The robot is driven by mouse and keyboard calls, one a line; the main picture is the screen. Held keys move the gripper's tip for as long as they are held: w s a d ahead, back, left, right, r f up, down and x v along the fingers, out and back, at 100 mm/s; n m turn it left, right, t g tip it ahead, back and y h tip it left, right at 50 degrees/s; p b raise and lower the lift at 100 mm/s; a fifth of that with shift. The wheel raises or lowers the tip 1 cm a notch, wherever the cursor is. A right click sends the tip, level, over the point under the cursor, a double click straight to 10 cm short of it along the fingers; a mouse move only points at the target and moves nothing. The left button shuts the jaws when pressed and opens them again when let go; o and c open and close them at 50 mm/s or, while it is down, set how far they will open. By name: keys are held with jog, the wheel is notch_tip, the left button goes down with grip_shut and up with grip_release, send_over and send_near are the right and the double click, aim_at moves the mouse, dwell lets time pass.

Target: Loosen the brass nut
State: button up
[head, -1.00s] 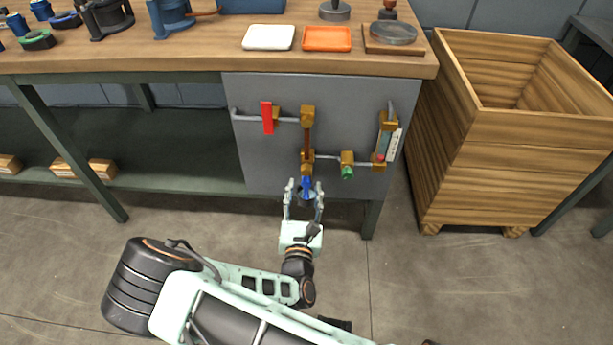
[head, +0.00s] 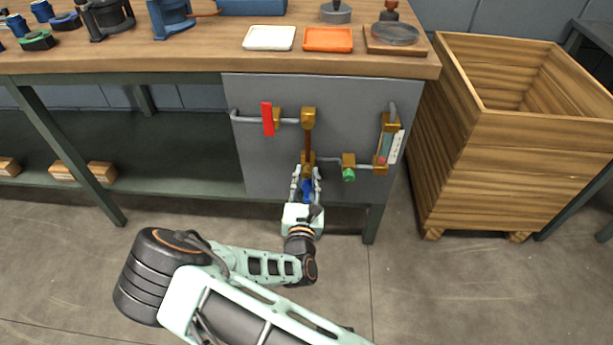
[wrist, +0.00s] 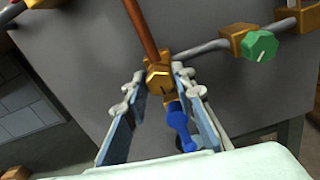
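The brass nut (wrist: 158,82) is a brass-coloured faceted piece at the foot of a copper-brown vertical pipe. It also shows in the head view (head: 308,158), low on the grey panel. My gripper (head: 306,172) reaches up to it from below. In the wrist view my gripper's fingertips (wrist: 158,76) stand apart, one on each side of the nut, with little room between them and it. Firm contact does not show. A blue valve handle (wrist: 178,118) lies between the fingers, nearer the palm. The fingers partly hide the fitting in the head view.
A green knob (head: 348,175) on a brass valve is just right of my gripper. A red lever (head: 267,118) is up left, and a gauge tube (head: 385,145) is at the right. A wooden crate (head: 520,150) stands right of the bench. The floor in front is clear.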

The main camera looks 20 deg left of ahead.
grip_shut()
